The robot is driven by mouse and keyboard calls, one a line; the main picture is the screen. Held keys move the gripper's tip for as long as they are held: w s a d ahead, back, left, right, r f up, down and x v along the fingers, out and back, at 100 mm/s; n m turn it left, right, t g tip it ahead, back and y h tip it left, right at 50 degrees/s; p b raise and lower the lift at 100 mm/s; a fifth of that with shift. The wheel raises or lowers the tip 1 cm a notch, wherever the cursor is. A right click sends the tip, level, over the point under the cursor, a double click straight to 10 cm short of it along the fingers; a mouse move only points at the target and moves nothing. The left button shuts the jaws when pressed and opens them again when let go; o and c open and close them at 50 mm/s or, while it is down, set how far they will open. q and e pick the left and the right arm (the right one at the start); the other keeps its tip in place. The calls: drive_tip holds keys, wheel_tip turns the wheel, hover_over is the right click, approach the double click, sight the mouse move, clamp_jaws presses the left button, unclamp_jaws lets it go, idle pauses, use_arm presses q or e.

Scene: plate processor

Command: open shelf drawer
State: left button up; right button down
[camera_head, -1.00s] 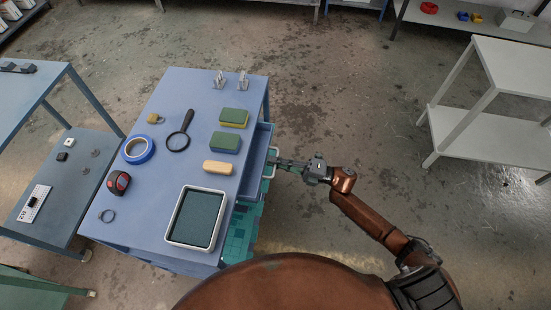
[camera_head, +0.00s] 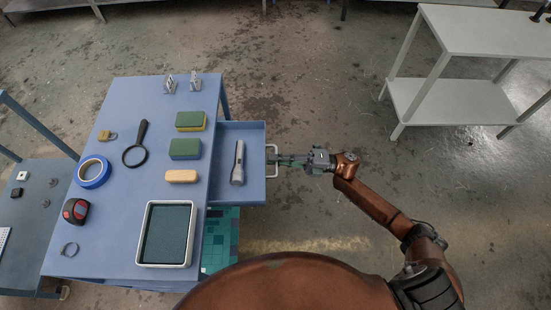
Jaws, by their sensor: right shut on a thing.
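The blue shelf drawer (camera_head: 256,186) stands pulled out from the right side of the blue table (camera_head: 112,188). A grey flashlight (camera_head: 238,163) lies inside it. The drawer's light handle (camera_head: 273,148) is on its outer right face. My right gripper (camera_head: 279,160) is shut on the handle, with its arm coming in from the lower right. The fingertips are small in the view. My left gripper is not in view.
On the table top are a tray (camera_head: 147,258), sponges (camera_head: 184,148), a magnifying glass (camera_head: 138,142), blue tape (camera_head: 80,172) and a tape measure (camera_head: 75,211). A white shelf unit (camera_head: 450,101) stands at the upper right. Open floor lies beyond the drawer.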

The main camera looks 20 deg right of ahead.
drive_tip(key=shift+w+d, duration=0.1)
drive_tip(key=c, duration=2.3)
unclamp_jaws()
drive_tip(key=shift+c, duration=0.2)
drive_tip(key=v, duration=1.2)
